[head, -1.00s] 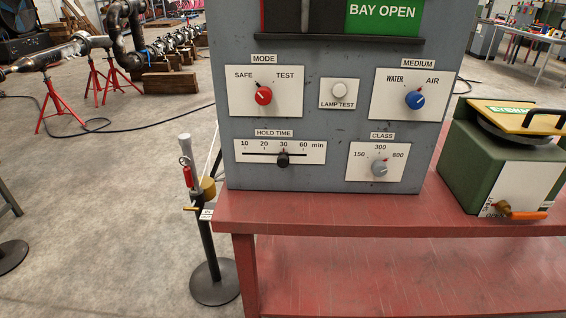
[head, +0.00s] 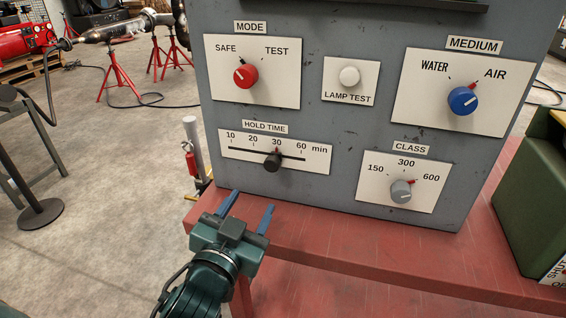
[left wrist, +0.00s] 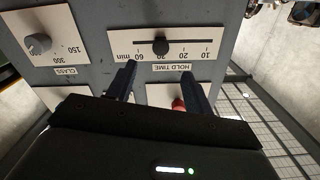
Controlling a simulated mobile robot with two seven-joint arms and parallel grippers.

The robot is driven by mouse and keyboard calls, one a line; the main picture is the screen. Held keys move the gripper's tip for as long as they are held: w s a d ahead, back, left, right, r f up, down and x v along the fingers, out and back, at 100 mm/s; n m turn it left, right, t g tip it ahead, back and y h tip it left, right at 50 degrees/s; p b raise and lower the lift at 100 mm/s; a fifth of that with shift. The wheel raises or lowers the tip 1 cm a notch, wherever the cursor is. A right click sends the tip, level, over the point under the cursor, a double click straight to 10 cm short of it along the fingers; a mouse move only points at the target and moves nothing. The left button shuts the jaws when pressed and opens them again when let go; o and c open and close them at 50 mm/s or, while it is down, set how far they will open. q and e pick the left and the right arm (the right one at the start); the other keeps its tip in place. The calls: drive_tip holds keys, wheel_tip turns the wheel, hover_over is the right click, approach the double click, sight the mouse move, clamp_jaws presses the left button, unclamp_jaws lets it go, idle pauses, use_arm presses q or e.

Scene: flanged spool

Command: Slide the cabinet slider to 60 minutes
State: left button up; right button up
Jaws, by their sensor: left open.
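The hold time slider's black knob (head: 272,162) sits at about the 30 mark on its horizontal slot in the white scale plate (head: 235,151). The 60 mark lies to its right in the head view. The knob also shows in the left wrist view (left wrist: 160,46), where the panel appears upside down and 60 is on the left. My left gripper (head: 252,200) is open and empty, with its blue fingers pointing toward the panel, below and in front of the knob. In the left wrist view the fingers (left wrist: 157,72) are spread apart and do not appear to touch the knob.
The grey cabinet (head: 330,210) stands on a red table (head: 350,250). Around the slider are the red mode knob (head: 245,75), the lamp test button (head: 349,76), the blue medium knob (head: 462,100) and the grey class knob (head: 401,191). A green box (head: 530,200) stands at right.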

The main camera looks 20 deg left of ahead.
sight(271, 167)
use_arm(q)
drive_tip(key=w+p, duration=0.1)
drive_tip(key=w, duration=1.2)
drive_tip(key=shift+w+d+r, duration=0.1)
drive_tip(key=shift+d, duration=0.05)
drive_tip(key=shift+c, duration=0.2)
clamp_jaws()
